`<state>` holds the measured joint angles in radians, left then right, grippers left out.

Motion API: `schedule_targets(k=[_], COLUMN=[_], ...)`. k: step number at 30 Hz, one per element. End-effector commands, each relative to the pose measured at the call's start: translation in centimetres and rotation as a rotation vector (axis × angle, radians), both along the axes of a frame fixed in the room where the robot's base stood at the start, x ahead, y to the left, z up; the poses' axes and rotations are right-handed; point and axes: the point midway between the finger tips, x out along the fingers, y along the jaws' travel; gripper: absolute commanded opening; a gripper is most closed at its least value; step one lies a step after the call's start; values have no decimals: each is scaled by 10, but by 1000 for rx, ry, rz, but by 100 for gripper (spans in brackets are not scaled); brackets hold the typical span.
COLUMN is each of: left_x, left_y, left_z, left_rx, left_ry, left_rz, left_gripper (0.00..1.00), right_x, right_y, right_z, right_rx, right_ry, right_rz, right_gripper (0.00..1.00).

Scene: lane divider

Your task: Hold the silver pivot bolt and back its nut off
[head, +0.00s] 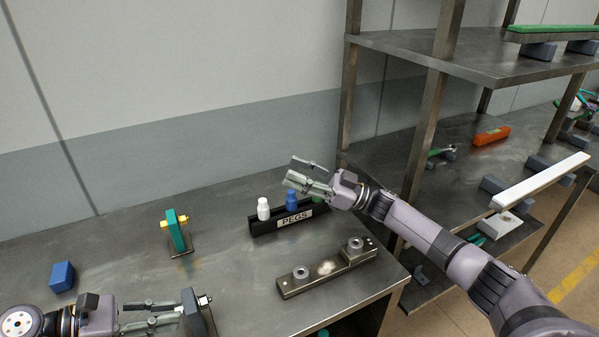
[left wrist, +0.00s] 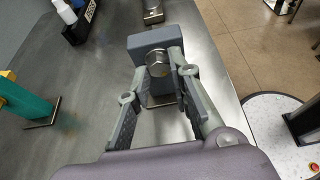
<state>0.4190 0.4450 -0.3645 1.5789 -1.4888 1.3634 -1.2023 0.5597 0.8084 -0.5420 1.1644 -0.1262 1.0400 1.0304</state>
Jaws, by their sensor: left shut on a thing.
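A dark grey upright bracket (head: 199,315) stands at the front left of the bench. The silver pivot bolt (left wrist: 157,60) passes through it; its round head faces my left gripper. The threaded end with the nut (head: 205,300) sticks out on the bracket's right side. My left gripper (head: 182,309) is shut on the bolt's head, with a finger on either side; it also shows in the left wrist view (left wrist: 158,70). The nut is hidden in the left wrist view. My right gripper (head: 297,172) is open and empty, raised above the peg rack, away from the bolt.
A teal stand with a yellow bolt (head: 178,232) is behind the bracket. A black rack marked PEGS (head: 268,226) holds white, blue and green pegs. A metal bar with two round fittings (head: 325,277) lies near the front edge. A blue block (head: 62,277) sits left. Shelving (head: 428,120) stands right.

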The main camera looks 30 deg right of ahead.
Motion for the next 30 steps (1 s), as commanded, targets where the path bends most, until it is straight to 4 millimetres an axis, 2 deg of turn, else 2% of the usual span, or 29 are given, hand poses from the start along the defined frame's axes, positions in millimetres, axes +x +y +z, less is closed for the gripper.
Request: schedule_targets(k=[12,17,20,24,30], left_x=[1,1,1,1,1], left_y=[0,0,0,0,0], left_z=[1,1,1,1,1], left_rx=[-3,-3,-3,-3,-3], left_ry=[-2,-2,-2,-2,-2], left_rz=[2,2,2,2,2], left_gripper=[0,0,0,0,0], right_x=[-1,-15,-37,-79,-139], right_y=[1,20,43,80,119], right_z=[-1,-16,-37,-70,-103], right_rx=[-6,-113,-260,-501,-754], right_ry=[0,-23,-68,-178,-368], right_rz=[2,13,30,69,132], right_gripper=[40,40,40,40,40])
